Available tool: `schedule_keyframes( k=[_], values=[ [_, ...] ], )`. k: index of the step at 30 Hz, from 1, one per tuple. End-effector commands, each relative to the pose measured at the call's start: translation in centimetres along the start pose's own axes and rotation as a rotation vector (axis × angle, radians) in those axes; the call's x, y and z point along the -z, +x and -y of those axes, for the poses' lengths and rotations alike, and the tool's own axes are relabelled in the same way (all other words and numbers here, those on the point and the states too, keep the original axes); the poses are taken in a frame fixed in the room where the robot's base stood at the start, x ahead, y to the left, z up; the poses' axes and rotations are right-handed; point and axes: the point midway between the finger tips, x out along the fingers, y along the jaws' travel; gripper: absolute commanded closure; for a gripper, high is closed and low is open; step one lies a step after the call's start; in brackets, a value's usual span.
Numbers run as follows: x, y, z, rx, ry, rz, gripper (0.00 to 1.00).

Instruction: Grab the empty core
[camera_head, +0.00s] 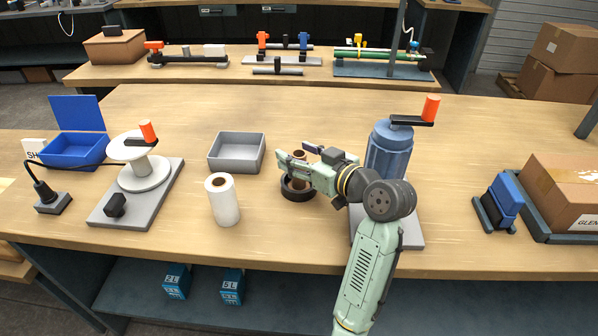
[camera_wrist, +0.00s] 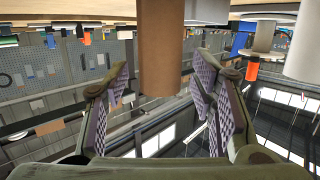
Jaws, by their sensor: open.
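The empty core is a brown cardboard tube (camera_head: 298,181) standing upright in a dark round ring (camera_head: 297,194) near the middle of the bench. In the wrist view, which looks upside down, the brown core (camera_wrist: 165,52) hangs from the top between my finger pads. My gripper (camera_head: 303,157) reaches in from the right at the core's upper part. Its two fingers are open, one on each side of the core. In the wrist view my gripper (camera_wrist: 160,85) shows a clear gap on each side of the tube. Part of the core is hidden by the gripper in the head view.
A white roll (camera_head: 224,203) and a grey tray (camera_head: 237,152) stand left of the core. A white spool with a crank (camera_head: 138,176) is farther left. A blue cylinder with a crank (camera_head: 388,152) stands close behind my arm. The bench behind the core is clear.

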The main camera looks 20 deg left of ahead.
Motion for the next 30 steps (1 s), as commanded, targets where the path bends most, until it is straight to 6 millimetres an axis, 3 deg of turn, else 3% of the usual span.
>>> schedule_keyframes(
  k=[4,27,30],
  values=[
    [-0.02,-0.02,0.00,0.000,0.000,0.000,0.49],
    [0.02,-0.05,0.00,0.000,0.000,-0.001,1.00],
    [0.04,-0.05,0.01,0.000,0.000,-0.001,1.00]
  ],
)
